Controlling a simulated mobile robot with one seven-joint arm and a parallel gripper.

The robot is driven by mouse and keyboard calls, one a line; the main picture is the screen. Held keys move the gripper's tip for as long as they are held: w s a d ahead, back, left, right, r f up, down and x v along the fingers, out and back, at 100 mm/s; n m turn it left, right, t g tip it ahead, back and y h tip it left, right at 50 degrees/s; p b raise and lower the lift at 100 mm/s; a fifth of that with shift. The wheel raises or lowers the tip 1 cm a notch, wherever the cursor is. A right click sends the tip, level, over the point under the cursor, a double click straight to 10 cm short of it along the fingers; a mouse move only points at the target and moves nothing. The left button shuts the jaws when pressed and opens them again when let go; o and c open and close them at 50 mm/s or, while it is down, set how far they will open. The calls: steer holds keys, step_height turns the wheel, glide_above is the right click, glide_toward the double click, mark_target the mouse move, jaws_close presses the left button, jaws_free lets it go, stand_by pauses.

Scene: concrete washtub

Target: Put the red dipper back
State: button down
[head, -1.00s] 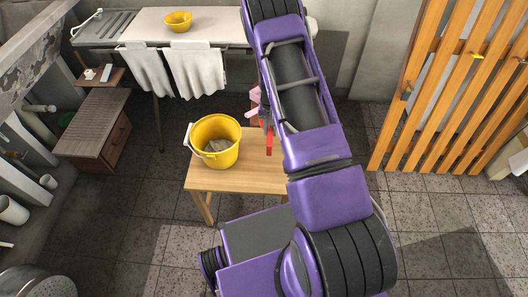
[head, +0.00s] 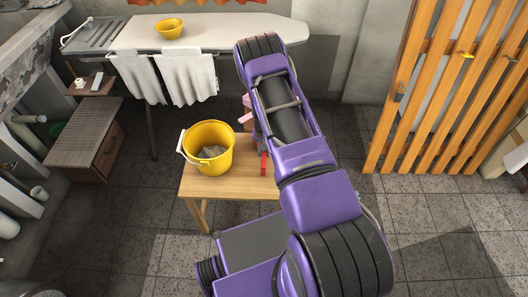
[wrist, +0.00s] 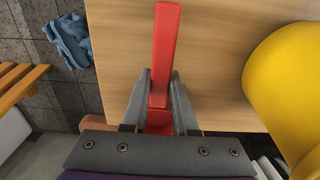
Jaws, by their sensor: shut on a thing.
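The red dipper (wrist: 165,45) is in the wrist view, its long straight handle running up the picture over the wooden table top. My gripper (wrist: 160,88) is shut on it, with one grey finger on each side. A darker red part shows lower between the fingers; the rest is hidden. In the head view a small red piece of the dipper (head: 263,164) shows at the left of my arm, by the small wooden table (head: 228,183). My gripper is mostly hidden there behind the arm. I cannot tell whether the dipper touches the table.
A yellow bucket (head: 190,155) with grey contents stands on the table, left of the dipper. An orange slatted screen (head: 440,95) stands right. A blue cloth (wrist: 70,42) lies on the floor.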

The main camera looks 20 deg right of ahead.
steer(key=shift+f, duration=0.1)
steer(key=c, duration=0.7)
jaws_free()
step_height(320, 180, up, 12)
steer(key=p, duration=0.1)
steer(key=shift+p, duration=0.4)
steer(key=shift+s, duration=0.1)
